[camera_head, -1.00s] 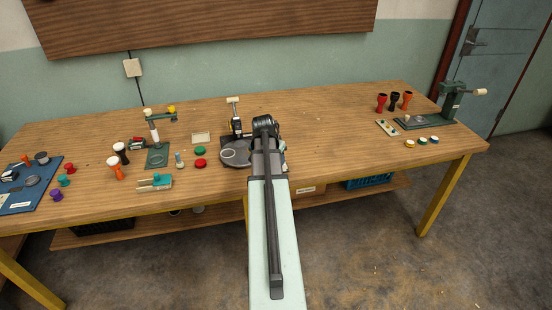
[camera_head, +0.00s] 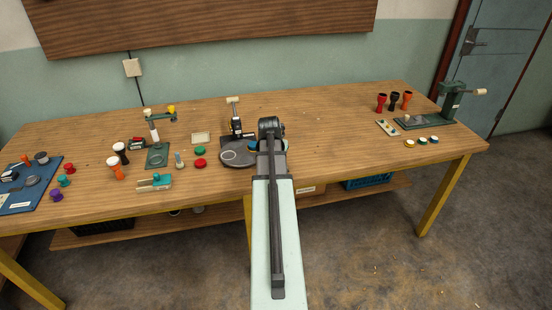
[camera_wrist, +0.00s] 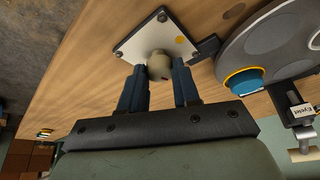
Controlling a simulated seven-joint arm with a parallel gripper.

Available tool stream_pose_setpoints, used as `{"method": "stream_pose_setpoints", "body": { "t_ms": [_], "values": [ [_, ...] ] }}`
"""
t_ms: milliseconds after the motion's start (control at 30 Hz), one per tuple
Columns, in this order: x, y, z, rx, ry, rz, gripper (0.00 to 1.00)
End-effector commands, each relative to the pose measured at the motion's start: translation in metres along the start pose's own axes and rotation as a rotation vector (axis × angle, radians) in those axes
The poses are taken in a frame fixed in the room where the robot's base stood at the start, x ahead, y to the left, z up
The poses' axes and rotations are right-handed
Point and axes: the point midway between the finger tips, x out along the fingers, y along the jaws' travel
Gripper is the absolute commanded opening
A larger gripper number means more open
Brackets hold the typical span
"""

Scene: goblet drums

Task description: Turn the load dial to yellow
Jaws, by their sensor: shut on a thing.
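In the wrist view the load dial is a beige knob (camera_wrist: 159,66) on a pale square plate (camera_wrist: 136,47) with screws near its corners. A yellow-orange dot (camera_wrist: 180,40) shows on the plate above right of the knob; any other marks are hidden or too small to tell. My gripper (camera_wrist: 158,74) has one dark blue finger on each side of the knob and is shut on it. I cannot make out where the knob points. In the head view my arm hides the dial and the fingers.
A grey round base (camera_head: 238,153) with a blue, yellow-rimmed cap (camera_wrist: 246,79) stands beside the dial plate. Bare bench (camera_head: 330,140) lies to the right of my arm.

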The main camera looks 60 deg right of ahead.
Motion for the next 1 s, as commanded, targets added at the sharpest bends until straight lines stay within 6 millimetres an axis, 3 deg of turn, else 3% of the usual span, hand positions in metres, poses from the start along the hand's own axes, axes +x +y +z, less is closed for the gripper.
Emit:
{"method": "stream_pose_setpoints", "body": {
  "t_ms": [1000],
  "values": [
    [0.0017, 0.0062, -0.0044, -0.884, 0.0, -0.369, 0.01]
  ]
}}
